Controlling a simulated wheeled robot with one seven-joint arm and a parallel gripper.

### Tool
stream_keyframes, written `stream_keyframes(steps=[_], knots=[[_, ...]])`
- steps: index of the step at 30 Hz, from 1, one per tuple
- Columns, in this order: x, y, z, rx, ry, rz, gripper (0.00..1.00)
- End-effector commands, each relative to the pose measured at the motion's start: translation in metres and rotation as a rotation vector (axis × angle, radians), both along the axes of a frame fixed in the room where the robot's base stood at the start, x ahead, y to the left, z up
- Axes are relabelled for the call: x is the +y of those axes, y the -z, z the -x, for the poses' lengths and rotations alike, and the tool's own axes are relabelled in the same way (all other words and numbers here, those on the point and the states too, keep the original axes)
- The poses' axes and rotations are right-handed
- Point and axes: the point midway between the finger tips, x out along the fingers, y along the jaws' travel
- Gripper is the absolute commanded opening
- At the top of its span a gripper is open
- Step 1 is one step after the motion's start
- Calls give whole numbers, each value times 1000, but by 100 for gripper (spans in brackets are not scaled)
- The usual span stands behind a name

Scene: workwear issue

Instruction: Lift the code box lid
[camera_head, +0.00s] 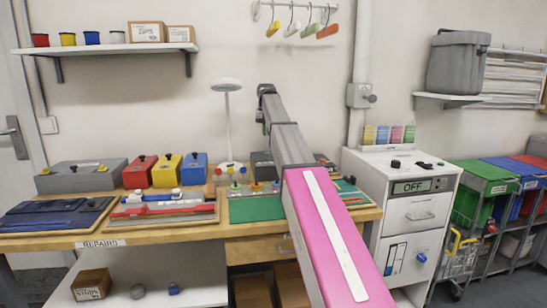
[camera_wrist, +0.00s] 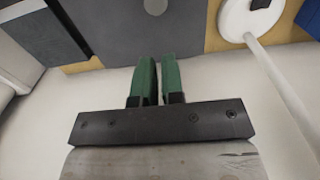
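A dark grey box (camera_head: 263,165) stands on the bench just right of the lamp, partly hidden by my arm; I take it to be the code box. In the head view my arm hides the fingers.
A white lamp (camera_head: 227,86) stands close beside the box; its base (camera_wrist: 238,22) shows in the wrist view. Red (camera_head: 139,172), yellow (camera_head: 166,170) and blue (camera_head: 194,169) boxes stand left of it. A white cabinet (camera_head: 410,215) marked OFF stands right of the bench.

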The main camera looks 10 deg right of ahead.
Motion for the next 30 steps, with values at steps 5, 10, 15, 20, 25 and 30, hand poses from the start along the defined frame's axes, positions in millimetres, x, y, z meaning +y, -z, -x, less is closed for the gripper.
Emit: stream_keyframes(steps=[5,10,15,20,25,30], knots=[[0,-2,-1,0,0,0,8],[0,-10,-5,-1,0,0,8],[0,-19,-7,-1,0,0,8],[0,-20,-7,-1,0,0,8],[0,-20,-7,-1,0,0,8],[0,-25,-9,-1,0,0,8]])
